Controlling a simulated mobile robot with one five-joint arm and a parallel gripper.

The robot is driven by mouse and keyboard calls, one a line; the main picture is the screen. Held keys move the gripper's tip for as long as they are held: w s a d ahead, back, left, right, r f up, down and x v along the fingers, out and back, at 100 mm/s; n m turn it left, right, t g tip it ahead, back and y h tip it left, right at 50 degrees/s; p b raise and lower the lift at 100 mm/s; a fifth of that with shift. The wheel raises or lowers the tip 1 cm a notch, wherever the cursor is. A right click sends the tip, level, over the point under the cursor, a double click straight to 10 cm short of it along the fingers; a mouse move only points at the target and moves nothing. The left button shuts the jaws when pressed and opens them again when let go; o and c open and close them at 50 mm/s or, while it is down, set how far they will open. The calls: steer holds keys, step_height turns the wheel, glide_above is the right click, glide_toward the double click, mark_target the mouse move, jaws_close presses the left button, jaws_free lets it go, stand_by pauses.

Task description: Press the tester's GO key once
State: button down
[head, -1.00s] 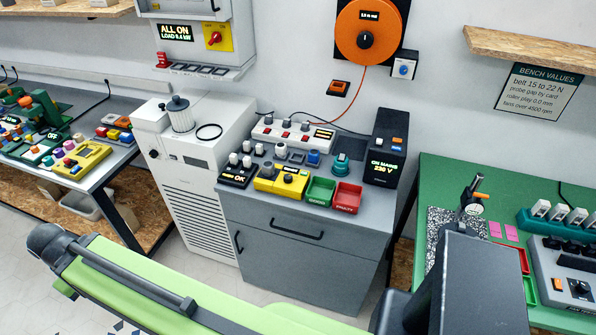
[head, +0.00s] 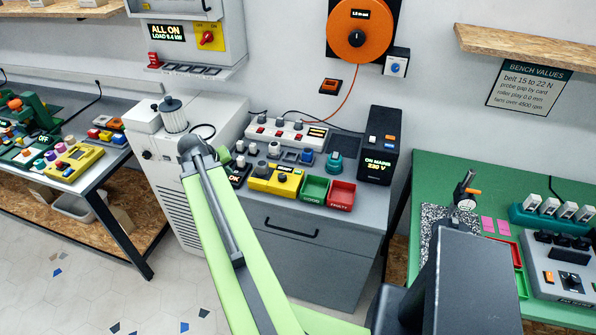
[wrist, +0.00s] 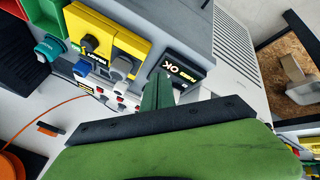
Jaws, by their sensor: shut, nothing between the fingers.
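A black box with a lit display ending in OK (head: 236,178) stands at the left front of the grey cabinet's top, partly hidden by my arm. It also shows in the wrist view (wrist: 188,72), where its text is upside down. Beside it is a yellow box (head: 262,184) with a dark knob, also in the wrist view (wrist: 127,42). I cannot read a GO key or tell for certain which box is the tester. My gripper (wrist: 158,82) has its green fingers shut and empty, appearing close beside the black box; contact cannot be told.
Green (head: 314,189) and red (head: 342,195) trays lie right of the yellow box. A white power strip (head: 285,130) with a cable lies behind. A tall black mains unit (head: 379,145) stands at right; a white cabinet unit (head: 170,185) stands at left.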

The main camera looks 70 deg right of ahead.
steer(key=s+d+r+m+g+h, duration=0.1)
steer(key=s+d+r+m, duration=0.1)
steer(key=s+d, duration=0.7)
steer(key=r+m+g+h, duration=0.1)
steer(key=r+g, duration=0.1)
glide_above(297, 173)
steer(key=shift+f, duration=0.1)
step_height(297, 173, down, 9)
steer(key=b, duration=0.8)
steer(key=shift+b, duration=0.4)
stand_by(0.3)
steer(key=shift+f+b, duration=0.25)
steer(key=shift+b, duration=0.05)
